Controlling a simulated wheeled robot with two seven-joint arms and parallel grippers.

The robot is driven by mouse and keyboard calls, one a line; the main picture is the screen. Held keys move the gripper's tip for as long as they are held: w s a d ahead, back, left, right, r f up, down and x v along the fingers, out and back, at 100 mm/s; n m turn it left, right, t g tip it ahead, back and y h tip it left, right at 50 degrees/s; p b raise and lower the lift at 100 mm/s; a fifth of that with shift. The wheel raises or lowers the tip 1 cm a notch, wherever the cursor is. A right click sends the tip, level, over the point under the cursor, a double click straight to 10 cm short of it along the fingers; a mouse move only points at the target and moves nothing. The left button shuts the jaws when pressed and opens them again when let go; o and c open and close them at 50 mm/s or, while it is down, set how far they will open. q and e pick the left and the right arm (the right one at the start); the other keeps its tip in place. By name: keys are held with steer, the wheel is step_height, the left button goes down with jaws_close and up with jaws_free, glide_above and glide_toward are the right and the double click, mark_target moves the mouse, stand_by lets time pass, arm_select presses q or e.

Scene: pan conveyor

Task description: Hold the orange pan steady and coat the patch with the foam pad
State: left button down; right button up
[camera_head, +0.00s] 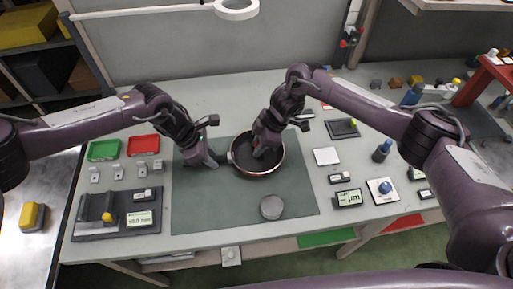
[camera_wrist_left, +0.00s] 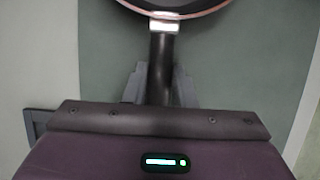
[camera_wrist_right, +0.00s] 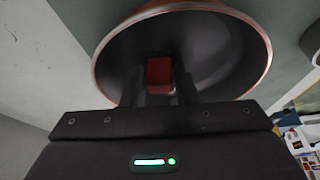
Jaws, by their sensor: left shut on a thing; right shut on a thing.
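The pan (camera_head: 274,152), dark inside with an orange-copper rim, sits on the green mat in the head view. My left gripper (camera_head: 216,161) is shut on its dark handle (camera_wrist_left: 161,62), which runs between the fingers in the left wrist view. My right gripper (camera_head: 259,151) reaches down into the pan. In the right wrist view it is shut on a small red-orange block (camera_wrist_right: 159,73), seemingly the foam pad, held over the pan's inside. I cannot tell whether the pad touches the pan's floor. The patch cannot be made out.
A round grey tin (camera_head: 271,207) stands on the mat (camera_head: 210,208) in front of the pan. Green (camera_head: 104,150) and red (camera_head: 143,144) trays lie at left, above a dark scale (camera_head: 118,216). Several small devices and a white square (camera_head: 326,156) lie at right. The mat's front left is clear.

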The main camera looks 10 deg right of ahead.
mark_target(255, 161)
steer(key=s, duration=0.3)
steer(key=shift+s, duration=0.25)
steer(key=shift+w+a+r, duration=0.1)
steer(key=shift+w, duration=1.7)
steer(key=shift+r, duration=3.85)
arm_select(q)
steer(key=c, duration=1.1)
jaws_free()
